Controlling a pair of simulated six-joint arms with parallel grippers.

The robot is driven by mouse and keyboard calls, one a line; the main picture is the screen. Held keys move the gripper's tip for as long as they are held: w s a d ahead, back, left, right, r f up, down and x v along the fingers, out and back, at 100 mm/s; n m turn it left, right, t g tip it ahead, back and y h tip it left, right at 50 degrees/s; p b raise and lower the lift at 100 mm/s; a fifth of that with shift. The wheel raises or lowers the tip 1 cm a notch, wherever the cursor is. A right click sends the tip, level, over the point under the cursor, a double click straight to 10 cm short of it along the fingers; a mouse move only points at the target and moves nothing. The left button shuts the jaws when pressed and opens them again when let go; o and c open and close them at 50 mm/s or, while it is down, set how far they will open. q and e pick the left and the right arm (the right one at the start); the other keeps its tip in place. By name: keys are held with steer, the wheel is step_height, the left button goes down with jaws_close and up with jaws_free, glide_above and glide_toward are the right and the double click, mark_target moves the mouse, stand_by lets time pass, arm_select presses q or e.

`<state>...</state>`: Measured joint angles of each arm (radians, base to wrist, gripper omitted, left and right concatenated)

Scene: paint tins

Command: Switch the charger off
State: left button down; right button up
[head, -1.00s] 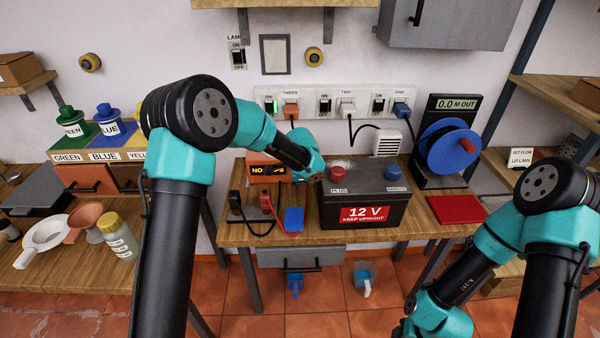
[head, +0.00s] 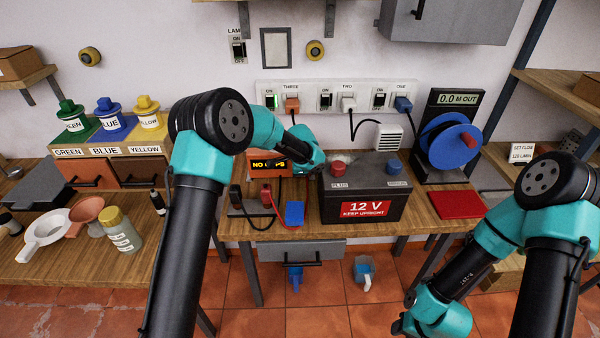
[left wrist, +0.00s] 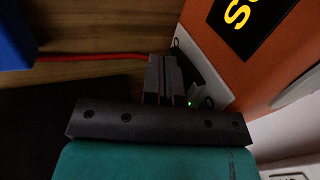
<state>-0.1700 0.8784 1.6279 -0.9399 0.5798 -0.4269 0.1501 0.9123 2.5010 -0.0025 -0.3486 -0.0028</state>
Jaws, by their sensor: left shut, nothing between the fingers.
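The charger (head: 268,165) is an orange box on the middle bench, behind the clips and left of the battery; its lit yellow text is partly covered by my left arm. In the left wrist view its orange face (left wrist: 285,55) fills the right side, with a pale switch plate (left wrist: 215,82) low on it and a small green light. My left gripper (left wrist: 165,75) is shut and empty, its fingertips close beside that plate; whether they touch it I cannot tell. They hide part of the plate. In the head view the left fingers are hidden, and my right fingers are out of view.
The battery (head: 362,208) stands just right of the charger. A black clip (head: 236,197), a red clip (head: 266,196) and a blue block (head: 295,213) lie in front. The socket strip (head: 335,97) is on the wall behind. A cable reel (head: 450,147) stands right.

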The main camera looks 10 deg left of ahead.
arm_select(q)
steer(key=shift+w+f, duration=0.15)
steer(key=shift+w, duration=0.15)
steer(key=shift+a, duration=0.1)
steer(key=shift+r, duration=0.95)
steer(key=shift+s+d, duration=0.25)
steer(key=shift+s, duration=0.35)
steer(key=shift+s+d+r, duration=0.1)
steer(key=shift+s+d, duration=0.05)
steer(key=shift+s, duration=0.45)
steer(key=shift+s+d+r, duration=0.1)
steer(key=shift+s+d, duration=0.05)
steer(key=shift+s, duration=0.4)
steer(key=v, duration=1)
steer(key=shift+s, duration=0.3)
